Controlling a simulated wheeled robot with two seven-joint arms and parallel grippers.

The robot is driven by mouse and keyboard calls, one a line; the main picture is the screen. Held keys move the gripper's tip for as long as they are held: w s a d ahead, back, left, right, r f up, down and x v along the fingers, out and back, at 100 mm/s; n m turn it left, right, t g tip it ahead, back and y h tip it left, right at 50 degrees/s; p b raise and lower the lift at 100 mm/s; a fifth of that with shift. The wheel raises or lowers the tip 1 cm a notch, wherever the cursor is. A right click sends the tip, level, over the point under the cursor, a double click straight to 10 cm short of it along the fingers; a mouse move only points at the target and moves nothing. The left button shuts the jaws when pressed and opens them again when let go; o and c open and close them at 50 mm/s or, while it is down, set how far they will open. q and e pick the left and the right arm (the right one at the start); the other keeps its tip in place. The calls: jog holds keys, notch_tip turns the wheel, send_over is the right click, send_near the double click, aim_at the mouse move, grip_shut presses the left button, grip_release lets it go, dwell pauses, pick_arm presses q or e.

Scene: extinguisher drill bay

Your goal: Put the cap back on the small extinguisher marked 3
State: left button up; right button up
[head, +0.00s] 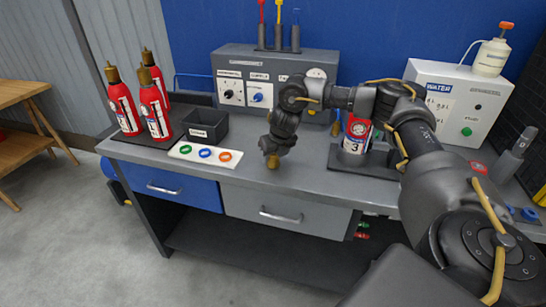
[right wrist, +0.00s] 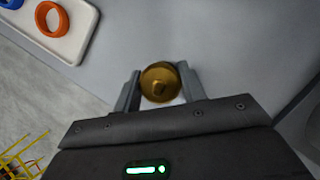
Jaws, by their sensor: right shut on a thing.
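The small extinguisher marked 3 (head: 355,138) is red with a white label and stands upright in a dark holder at the right of the bench. My right arm hides its top. My right gripper (head: 271,155) points down over the front of the bench, left of this extinguisher and apart from it. It is shut on a brass-coloured cap (head: 272,162). In the right wrist view the round cap (right wrist: 160,82) sits between the two fingers of the right gripper (right wrist: 160,90). My left gripper is not in view.
Several red extinguishers (head: 155,112) with brass tops stand on a dark mat at the left. A black bin (head: 207,126) and a white tray with coloured rings (head: 180,150) lie nearby. A grey control box (head: 257,95) and a white water unit (head: 455,103) stand at the back.

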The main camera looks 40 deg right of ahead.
jog(key=shift+r, duration=0.3)
notch_tip(320, 180, up, 2)
jog(key=shift+r+b, duration=0.2)
jog(key=shift+b, duration=0.3)
pick_arm(q)
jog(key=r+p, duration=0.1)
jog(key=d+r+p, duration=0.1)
jog(key=p, duration=0.2)
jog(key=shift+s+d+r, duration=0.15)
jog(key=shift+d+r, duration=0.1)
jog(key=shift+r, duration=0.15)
pick_arm(e)
jog(key=s+a+r, duration=0.4)
jog(key=s+r, duration=0.5)
jog(key=s, duration=0.4)
jog(key=shift+s+r, duration=0.25)
jog(key=shift+r, duration=0.15)
